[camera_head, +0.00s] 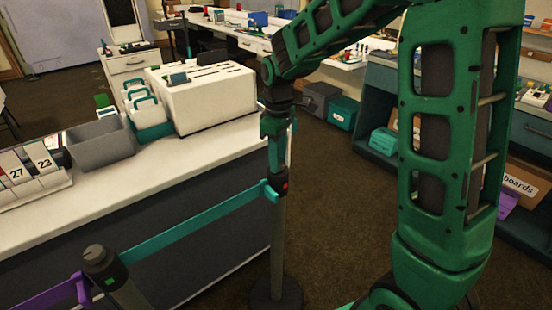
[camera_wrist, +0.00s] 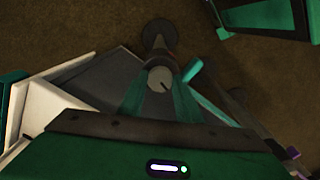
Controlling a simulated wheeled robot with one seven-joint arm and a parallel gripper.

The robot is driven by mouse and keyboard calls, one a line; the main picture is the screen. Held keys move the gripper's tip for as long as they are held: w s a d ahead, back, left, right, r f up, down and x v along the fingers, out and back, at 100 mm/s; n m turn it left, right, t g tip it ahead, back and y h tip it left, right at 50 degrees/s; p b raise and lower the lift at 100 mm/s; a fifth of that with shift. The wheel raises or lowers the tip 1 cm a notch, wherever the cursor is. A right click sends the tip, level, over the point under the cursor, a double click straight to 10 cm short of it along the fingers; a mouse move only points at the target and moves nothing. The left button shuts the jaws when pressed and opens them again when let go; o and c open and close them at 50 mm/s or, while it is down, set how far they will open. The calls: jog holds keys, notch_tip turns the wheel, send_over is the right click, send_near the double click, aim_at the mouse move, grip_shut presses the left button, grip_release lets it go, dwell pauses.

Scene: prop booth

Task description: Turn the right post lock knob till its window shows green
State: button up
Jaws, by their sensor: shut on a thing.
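The right post (camera_head: 278,245) stands upright on a round dark base, just off the counter's right end. Its small window (camera_head: 285,187) shows red in the head view. My gripper (camera_head: 275,172) points straight down over the post top, its teal fingers shut on the right post lock knob. In the wrist view the round grey knob (camera_wrist: 160,79), with a dark line mark on it, sits between the fingertips. The knob is mostly hidden by my fingers in the head view.
A teal belt (camera_head: 195,232) runs from the right post to the left post (camera_head: 102,262), whose window shows green. The white counter (camera_head: 190,160) bears a grey bin (camera_head: 100,143) and a white slotted box (camera_head: 205,98). Dark carpet lies clear to the right of the post.

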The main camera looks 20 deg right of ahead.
jog(key=shift+w+d+n, duration=0.1)
jog(key=shift+n, duration=0.7)
jog(key=shift+r, duration=0.1)
jog(key=o, duration=1.1)
jog(key=shift+d, duration=0.1)
notch_tip(320, 180, up, 11)
jog(key=shift+f, duration=0.2)
